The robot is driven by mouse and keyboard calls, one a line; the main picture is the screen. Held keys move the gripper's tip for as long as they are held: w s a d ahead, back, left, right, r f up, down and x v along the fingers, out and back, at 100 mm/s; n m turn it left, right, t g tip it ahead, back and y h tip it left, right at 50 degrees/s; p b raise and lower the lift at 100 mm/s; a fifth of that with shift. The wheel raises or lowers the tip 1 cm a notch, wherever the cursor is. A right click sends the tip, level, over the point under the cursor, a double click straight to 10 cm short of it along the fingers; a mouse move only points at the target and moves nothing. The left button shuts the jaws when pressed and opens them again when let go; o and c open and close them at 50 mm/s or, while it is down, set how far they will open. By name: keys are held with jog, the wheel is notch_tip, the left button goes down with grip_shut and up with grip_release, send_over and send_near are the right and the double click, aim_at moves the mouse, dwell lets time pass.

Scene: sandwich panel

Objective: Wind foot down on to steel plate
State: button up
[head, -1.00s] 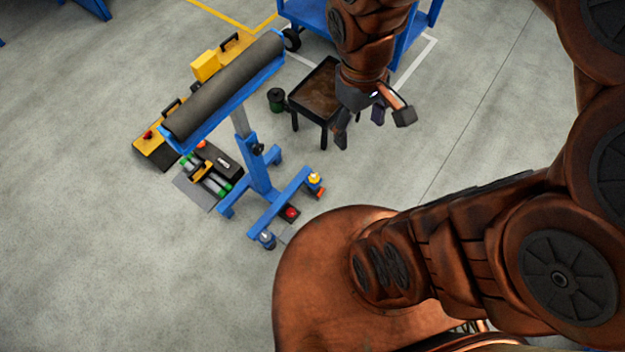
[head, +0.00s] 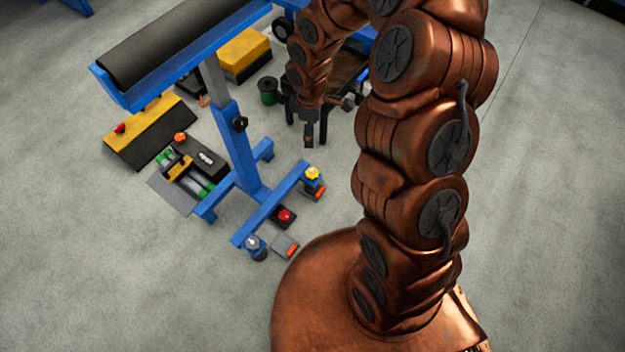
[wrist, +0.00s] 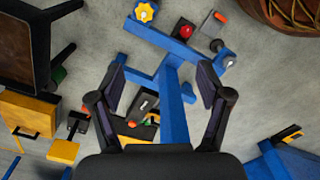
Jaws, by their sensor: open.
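The blue roller stand (head: 236,150) has two adjustable feet on its near crossbar. One foot has a yellow star knob (head: 313,174), also visible in the wrist view (wrist: 146,12). A grey plate with an orange end (head: 316,193) lies at that foot; I cannot tell whether they touch. The other foot has a silver top (head: 254,244), also in the wrist view (wrist: 229,60). A second grey plate with an orange tab (head: 285,247) lies beside it. My gripper (wrist: 163,84) is open and empty, pointing down above the stand's base; the head view shows it (head: 310,140) behind the yellow knob.
A red button box (head: 284,215) sits by the crossbar between the feet. Yellow-black blocks (head: 150,130) and a device with green-ended rollers (head: 185,175) lie left. Floor at front left is clear.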

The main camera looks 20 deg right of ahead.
aim_at(312, 172)
jog(key=w+f+n+b, duration=0.1)
jog(key=f+b, duration=0.1)
jog(key=f, duration=0.5)
jog(key=w+d+f+n+b, duration=0.1)
jog(key=f+b, duration=0.2)
jog(key=f, duration=0.3)
jog(key=w+f+b, duration=0.1)
jog(key=f+b, duration=0.1)
jog(key=f, duration=0.5)
jog(key=shift+w+d+f+n, duration=0.1)
jog(key=shift+d+f+n, duration=0.05)
jog(key=shift+f+n, duration=0.25)
jog(key=shift+f+b, duration=1.75)
jog(key=shift+f, duration=2.05)
jog(key=shift+c, duration=0.2)
jog(key=c, duration=1.1)
jog(key=shift+r, duration=0.1)
jog(key=shift+m+p, duration=0.3)
jog(key=shift+p, duration=0.3)
